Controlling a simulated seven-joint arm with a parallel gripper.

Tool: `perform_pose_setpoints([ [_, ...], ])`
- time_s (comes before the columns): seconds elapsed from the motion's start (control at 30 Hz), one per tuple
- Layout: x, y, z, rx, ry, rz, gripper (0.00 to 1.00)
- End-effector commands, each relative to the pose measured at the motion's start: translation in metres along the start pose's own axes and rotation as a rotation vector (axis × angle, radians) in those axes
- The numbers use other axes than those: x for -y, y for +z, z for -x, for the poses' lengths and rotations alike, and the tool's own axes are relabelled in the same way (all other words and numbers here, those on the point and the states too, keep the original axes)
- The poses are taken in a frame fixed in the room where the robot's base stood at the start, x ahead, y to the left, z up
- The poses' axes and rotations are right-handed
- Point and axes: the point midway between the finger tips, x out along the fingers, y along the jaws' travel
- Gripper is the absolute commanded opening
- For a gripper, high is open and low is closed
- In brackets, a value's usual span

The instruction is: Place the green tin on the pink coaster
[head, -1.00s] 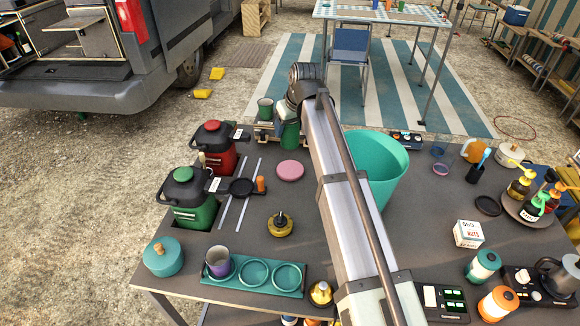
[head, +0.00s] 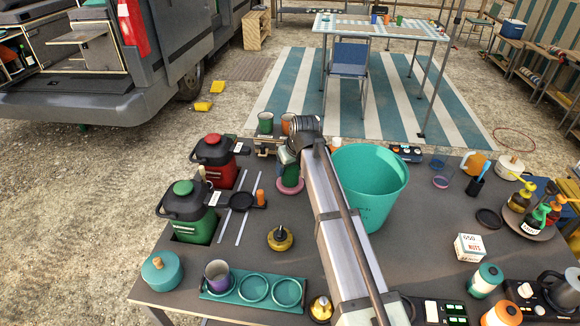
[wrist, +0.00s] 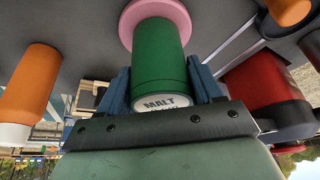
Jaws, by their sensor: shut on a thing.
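The green tin (head: 290,175) is upright between the blue fingers of my gripper (wrist: 160,88), which is shut on it. In the wrist view the green tin (wrist: 158,55) shows its pale end marked MALT towards the camera. The pink coaster (head: 290,188) lies flat on the dark table. It also shows in the wrist view (wrist: 128,22) around the tin's far end. The tin stands over the coaster, within its rim as far as I can see. I cannot tell whether its base touches. My arm hides part of the tin in the head view.
A large teal tub (head: 370,190) stands close to the right of my arm. A red jug (head: 214,165) and a green jug (head: 190,215) stand to the left. A green cup (head: 265,122) is behind. The table in front of the coaster is mostly clear.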

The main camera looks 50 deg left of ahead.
Motion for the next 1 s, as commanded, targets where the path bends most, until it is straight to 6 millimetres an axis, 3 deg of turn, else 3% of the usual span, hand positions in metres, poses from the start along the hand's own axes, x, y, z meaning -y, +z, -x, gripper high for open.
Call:
perform_pose_setpoints([
  [0.3,0.0,0.001,-0.002,0.0,0.0,0.0,0.29],
  [0.33,0.0,0.001,-0.002,0.0,0.0,0.0,0.68],
  [0.57,0.0,0.001,-0.002,0.0,0.0,0.0,0.9],
  [0.87,0.0,0.0,0.0,0.0,0.0,0.0,0.9],
  [1.0,0.0,0.0,0.012,-0.001,0.0,0.0,0.9],
])
